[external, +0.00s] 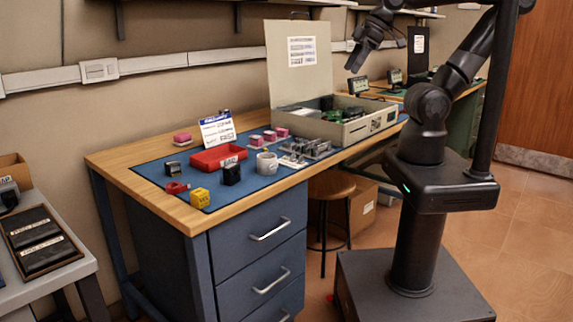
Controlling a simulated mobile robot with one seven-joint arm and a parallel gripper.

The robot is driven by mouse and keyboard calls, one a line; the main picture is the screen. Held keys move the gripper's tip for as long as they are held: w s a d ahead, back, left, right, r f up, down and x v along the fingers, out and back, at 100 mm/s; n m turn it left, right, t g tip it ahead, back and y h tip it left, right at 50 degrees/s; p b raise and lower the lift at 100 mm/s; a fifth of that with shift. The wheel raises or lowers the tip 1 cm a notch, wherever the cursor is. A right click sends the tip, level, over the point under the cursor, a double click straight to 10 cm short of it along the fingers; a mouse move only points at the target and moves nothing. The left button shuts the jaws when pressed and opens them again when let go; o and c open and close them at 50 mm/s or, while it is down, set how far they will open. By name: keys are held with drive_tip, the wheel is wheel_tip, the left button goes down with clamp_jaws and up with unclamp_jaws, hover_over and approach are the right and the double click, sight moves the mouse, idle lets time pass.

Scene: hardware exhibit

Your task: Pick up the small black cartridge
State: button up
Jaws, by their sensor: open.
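A small black block-like item (231,175), which looks like the cartridge, stands on the blue mat (149,171) near the front edge of the workbench. A second small dark item with a grey top (173,168) sits further left on the mat, and I cannot tell for sure which one is the cartridge. My gripper (354,66) is open and appears empty.
A red tray (219,157), a white mug (267,163), a yellow block (200,198) and a red item (177,188) surround the black item. A sign card (217,130) stands behind the tray. The open beige case (362,127) fills the bench's right part. A stool (331,187) stands below.

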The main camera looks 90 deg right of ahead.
drive_tip(key=shift+o, duration=0.8)
